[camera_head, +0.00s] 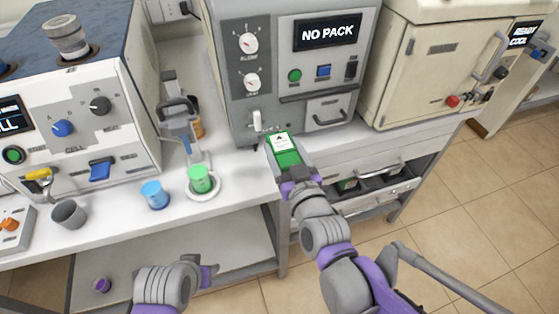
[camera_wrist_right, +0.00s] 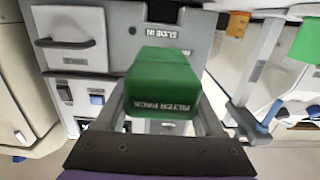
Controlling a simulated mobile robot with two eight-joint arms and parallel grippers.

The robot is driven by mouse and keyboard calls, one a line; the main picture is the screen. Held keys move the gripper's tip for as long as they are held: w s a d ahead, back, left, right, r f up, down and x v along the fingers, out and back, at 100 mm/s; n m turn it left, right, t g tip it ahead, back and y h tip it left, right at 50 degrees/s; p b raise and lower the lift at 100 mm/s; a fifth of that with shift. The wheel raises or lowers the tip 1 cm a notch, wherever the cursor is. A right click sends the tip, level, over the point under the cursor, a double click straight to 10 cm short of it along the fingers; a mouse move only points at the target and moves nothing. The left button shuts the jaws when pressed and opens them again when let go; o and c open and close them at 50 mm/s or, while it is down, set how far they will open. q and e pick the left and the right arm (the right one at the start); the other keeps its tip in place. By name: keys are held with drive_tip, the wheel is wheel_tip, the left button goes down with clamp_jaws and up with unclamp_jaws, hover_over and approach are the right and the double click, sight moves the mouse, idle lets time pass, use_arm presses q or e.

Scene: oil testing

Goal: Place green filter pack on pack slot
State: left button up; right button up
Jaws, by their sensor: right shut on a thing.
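My right gripper (camera_head: 292,172) is shut on the green filter pack (camera_head: 284,150), a green block with a white label on top. It holds the pack at the lower front of the grey machine (camera_head: 225,70), whose display reads NO PACK. In the right wrist view the pack (camera_wrist_right: 162,90) sits between the fingers of the gripper (camera_wrist_right: 165,115). A dark opening (camera_wrist_right: 162,10), perhaps the pack slot, shows beyond the pack on the machine's face. Whether pack and machine touch is unclear. My left gripper (camera_head: 208,274) is low at the bottom left; its jaws are unclear.
A green cup (camera_head: 200,180) on a white dish, a blue cup (camera_head: 154,194) and a grey cup (camera_head: 69,214) stand on the bench. A grey stand (camera_head: 178,110) is left of the machine. Open drawers (camera_head: 375,190) lie right of my right arm.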

sight(280, 142)
drive_tip(key=x, duration=0.3)
drive_tip(key=shift+w+f, duration=0.1)
drive_tip(key=shift+f, duration=0.1)
drive_tip(key=shift+f+b, duration=0.5)
drive_tip(key=shift+f, duration=1.1)
drive_tip(key=shift+f+b, duration=0.85)
drive_tip(key=shift+f, duration=0.8)
drive_tip(key=shift+f, duration=0.1)
drive_tip(key=o, duration=1.5)
